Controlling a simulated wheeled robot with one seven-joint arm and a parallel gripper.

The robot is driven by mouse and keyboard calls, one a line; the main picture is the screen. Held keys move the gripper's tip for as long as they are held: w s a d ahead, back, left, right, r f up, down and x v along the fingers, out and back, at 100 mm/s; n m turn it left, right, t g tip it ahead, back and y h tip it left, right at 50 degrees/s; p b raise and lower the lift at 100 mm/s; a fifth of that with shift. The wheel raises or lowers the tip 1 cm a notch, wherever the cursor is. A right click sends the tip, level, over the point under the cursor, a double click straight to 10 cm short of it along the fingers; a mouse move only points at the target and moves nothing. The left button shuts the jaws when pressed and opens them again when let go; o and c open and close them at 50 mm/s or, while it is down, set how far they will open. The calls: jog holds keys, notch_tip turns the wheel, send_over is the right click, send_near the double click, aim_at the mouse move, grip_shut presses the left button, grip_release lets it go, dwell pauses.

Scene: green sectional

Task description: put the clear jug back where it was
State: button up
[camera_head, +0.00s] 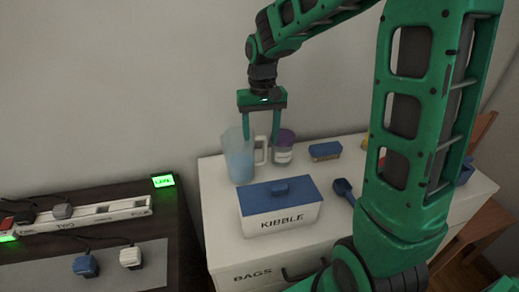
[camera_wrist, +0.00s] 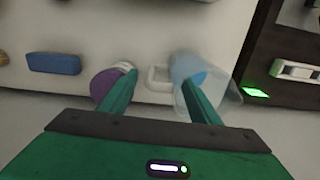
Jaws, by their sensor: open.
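The clear jug (camera_head: 238,158) stands upright on the white cabinet top, near its left back corner. It looks bluish in its lower part, and its pale handle (camera_head: 261,150) points right. My gripper (camera_head: 262,138) is open and points down over the handle. In the wrist view the handle (camera_wrist: 158,76) shows between the two fingers, with the jug (camera_wrist: 214,72) behind and beside the right finger. I cannot tell whether either finger touches the jug. Nothing is held.
A purple-lidded tub (camera_head: 283,148) stands close right of the handle, beside one finger. A KIBBLE box with a blue lid (camera_head: 280,207) is in front. A blue scoop (camera_head: 344,190) and small blue-topped box (camera_head: 325,151) lie right. A dark table (camera_head: 180,225) is left.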

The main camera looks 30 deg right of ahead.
notch_tip(320, 180, up, 5)
jog(key=shift+f, duration=0.1)
jog(key=s+d+f+m, duration=0.1)
jog(key=s+d, duration=0.2)
jog(key=s, duration=0.6)
jog(key=s+d+f+m, duration=0.1)
jog(key=s+d, duration=0.3)
jog(key=s, duration=0.6)
jog(key=s+d+f+m, duration=0.1)
jog(key=s+d, duration=0.3)
jog(key=s, duration=0.5)
jog(key=shift+s+d+m, duration=0.2)
jog(key=shift+s+m, duration=0.15)
jog(key=shift+m, duration=0.05)
